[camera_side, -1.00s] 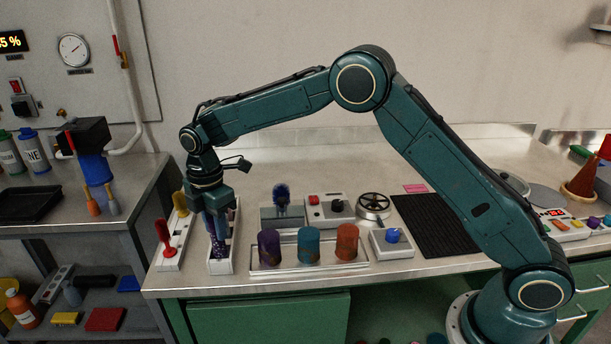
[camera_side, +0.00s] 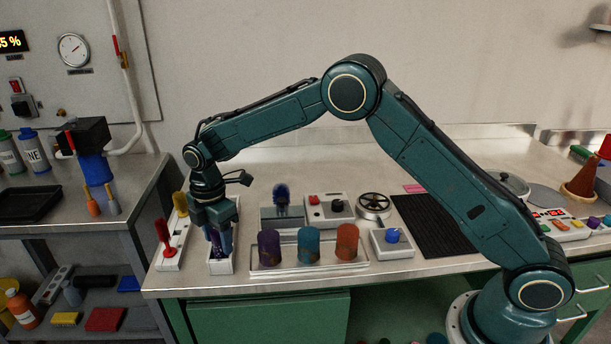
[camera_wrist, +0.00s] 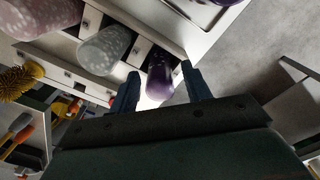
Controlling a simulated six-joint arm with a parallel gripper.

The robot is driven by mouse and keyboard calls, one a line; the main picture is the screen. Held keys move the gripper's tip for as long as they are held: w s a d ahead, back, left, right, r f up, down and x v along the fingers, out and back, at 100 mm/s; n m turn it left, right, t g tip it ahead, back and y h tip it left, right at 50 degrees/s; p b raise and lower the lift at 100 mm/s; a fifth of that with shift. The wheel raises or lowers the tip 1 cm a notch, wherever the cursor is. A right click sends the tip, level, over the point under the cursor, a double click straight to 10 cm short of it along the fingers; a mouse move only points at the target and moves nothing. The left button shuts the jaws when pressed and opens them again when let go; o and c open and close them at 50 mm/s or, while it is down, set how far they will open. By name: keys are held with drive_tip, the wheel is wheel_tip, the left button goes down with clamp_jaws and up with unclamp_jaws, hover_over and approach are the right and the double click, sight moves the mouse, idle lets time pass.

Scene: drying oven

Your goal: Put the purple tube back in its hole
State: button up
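The purple tube (camera_wrist: 160,78) is between the two fingers of my gripper (camera_wrist: 160,68) in the wrist view, with a narrow gap showing on each side. My gripper is open around it and points down. In the side view my gripper (camera_side: 217,234) is low over a narrow white rack (camera_side: 221,267), and its fingers partly cover the tube. The tube's upper part lies by a dark opening of the white rack. I cannot tell how deep it sits. A pale speckled tube (camera_wrist: 103,50) and a pinkish one (camera_wrist: 45,14) stand in line beside it.
Left is a white holder (camera_side: 170,264) with red and yellow-handled tools.

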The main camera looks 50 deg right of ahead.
drive_tip(key=shift+r, duration=0.1)
wheel_tip(320, 180, up, 12)
idle(0.8)
drive_tip(key=shift+r, duration=0.1)
idle(0.4)
